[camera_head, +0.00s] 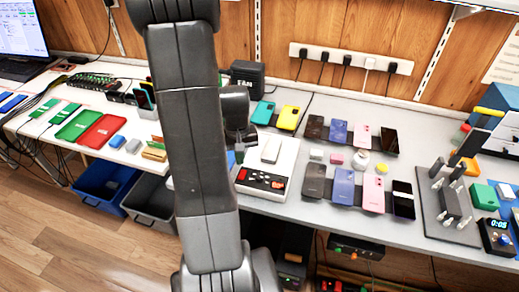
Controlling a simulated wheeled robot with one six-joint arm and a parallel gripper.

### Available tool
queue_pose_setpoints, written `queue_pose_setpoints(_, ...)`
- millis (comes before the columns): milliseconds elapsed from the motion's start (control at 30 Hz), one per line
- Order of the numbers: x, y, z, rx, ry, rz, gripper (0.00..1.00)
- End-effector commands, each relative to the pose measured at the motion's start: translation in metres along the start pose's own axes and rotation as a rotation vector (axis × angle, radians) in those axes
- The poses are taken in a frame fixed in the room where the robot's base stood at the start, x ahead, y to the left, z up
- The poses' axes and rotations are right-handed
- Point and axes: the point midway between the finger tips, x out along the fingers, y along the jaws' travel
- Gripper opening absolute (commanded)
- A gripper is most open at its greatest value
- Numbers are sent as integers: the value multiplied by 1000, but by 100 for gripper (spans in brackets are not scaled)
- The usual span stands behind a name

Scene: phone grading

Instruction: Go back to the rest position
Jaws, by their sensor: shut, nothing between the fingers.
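My arm rises from the bottom middle of the head view and bends over the white workbench (335,224). My gripper (239,153) is small and dark and shows just right of the arm's upright link, pointing down over the bench. It is shut and empty, left of a white device with a phone-like slab on it (271,150). Its fingertips are small, and the arm hides part of the bench behind it.
Several phones (344,187) lie in rows right of the device. A grey fixture plate (431,213) and timer (497,237) stand farther right. Green and red trays (103,131) lie at left, with blue (99,186) and grey bins below. Wooden floor (40,240) is free at lower left.

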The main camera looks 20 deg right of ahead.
Motion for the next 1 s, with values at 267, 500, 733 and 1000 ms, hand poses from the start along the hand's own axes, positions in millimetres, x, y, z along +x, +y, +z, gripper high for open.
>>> queue_pose_setpoints(267,16,0,0,0,-2,0,0)
queue_pose_setpoints(500,46,0,0,0,-1,0,0)
queue_pose_setpoints(733,69,0,0,0,-2,0,0)
queue_pose_setpoints(1000,69,0,0,0,-1,0,0)
